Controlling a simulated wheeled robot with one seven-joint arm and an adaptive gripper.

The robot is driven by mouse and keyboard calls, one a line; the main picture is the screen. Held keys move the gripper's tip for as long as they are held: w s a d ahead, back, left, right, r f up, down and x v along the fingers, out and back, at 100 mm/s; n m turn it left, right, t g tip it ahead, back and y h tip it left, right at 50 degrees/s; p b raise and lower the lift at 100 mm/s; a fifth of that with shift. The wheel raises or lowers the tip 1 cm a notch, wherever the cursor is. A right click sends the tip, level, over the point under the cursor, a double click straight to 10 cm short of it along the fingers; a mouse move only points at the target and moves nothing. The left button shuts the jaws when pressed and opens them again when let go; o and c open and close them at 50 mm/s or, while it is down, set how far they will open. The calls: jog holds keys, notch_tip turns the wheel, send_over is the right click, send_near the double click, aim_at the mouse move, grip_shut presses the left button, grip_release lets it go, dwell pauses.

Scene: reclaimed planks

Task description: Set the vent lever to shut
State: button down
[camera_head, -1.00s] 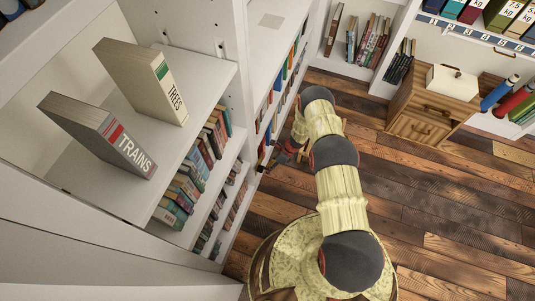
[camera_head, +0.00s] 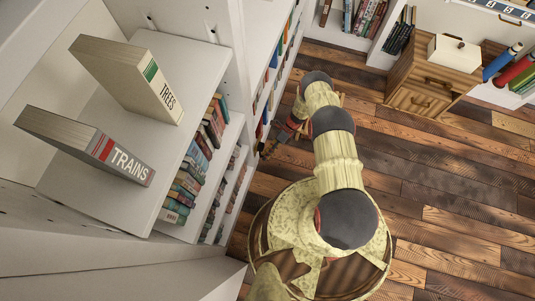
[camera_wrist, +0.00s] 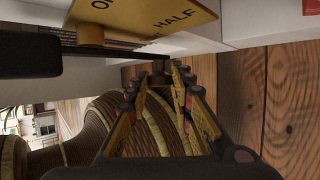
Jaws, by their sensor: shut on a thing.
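In the wrist view the vent's yellow plate (camera_wrist: 150,14) is at the top, cut off by the frame, with "HALF" and part of another word in black. A brass-coloured hub (camera_wrist: 90,34) stands at its lower edge. A thin dark lever bar (camera_wrist: 115,52) runs across below the plate to a dark brown grip (camera_wrist: 159,74). My gripper (camera_wrist: 160,84) is shut on this grip at its fingertips. The "SHUT" mark is not visible. In the head view my gripper (camera_head: 265,149) is low beside the bookcase; the lever cannot be made out there.
The white bookcase (camera_head: 200,70) on the left holds the TREES book (camera_head: 130,75) and the TRAINS book (camera_head: 85,145), with rows of books below. A wooden cabinet (camera_head: 430,90) stands at the back right. The plank floor (camera_head: 440,190) on the right is clear.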

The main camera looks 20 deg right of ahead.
jog(key=c, duration=1.6)
grip_release()
jog(key=shift+o, duration=0.2)
jog(key=v, duration=1.2)
